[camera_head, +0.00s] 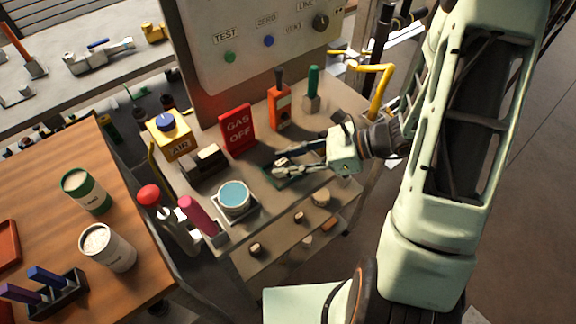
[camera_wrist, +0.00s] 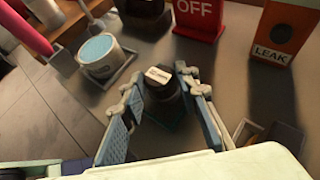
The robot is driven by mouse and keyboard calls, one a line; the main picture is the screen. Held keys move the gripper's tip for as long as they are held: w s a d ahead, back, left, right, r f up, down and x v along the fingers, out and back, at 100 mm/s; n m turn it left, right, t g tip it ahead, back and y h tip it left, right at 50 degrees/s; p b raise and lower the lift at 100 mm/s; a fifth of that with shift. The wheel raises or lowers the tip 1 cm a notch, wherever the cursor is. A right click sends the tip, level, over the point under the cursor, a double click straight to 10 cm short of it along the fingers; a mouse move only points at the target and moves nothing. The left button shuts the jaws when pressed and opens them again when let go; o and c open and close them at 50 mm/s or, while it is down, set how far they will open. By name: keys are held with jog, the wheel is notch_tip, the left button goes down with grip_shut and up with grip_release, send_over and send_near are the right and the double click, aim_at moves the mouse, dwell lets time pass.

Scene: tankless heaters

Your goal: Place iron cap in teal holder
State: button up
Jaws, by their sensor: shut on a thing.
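The iron cap (camera_wrist: 160,88) is a dark, round piece with a small white label on top. It stands between the fingers of my gripper (camera_wrist: 168,92), which is shut on it. The teal holder (camera_wrist: 172,124) is a dark teal square directly below the cap, largely hidden by the cap and fingers. In the head view my gripper (camera_head: 278,166) reaches in from the right, low over the cart top, and an edge of the teal holder (camera_head: 290,184) shows under the fingers. I cannot tell whether the cap touches the holder's base.
A blue-topped can (camera_head: 235,196) stands in a grey tray to the left. A red GAS OFF sign (camera_head: 238,130) and an orange LEAK block (camera_head: 280,108) stand behind. A dark block (camera_head: 207,162) is left of the gripper. A green-handled piece (camera_head: 312,90) stands at the back.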

jog(key=shift+f, duration=0.45)
jog(key=shift+s, duration=0.1)
jog(key=shift+f, duration=0.1)
jog(key=o, duration=1.2)
jog(key=shift+d+r, duration=0.1)
jog(key=shift+r, duration=0.15)
jog(key=v, duration=1.1)
jog(key=shift+d+r, duration=0.1)
jog(key=shift+d, duration=0.25)
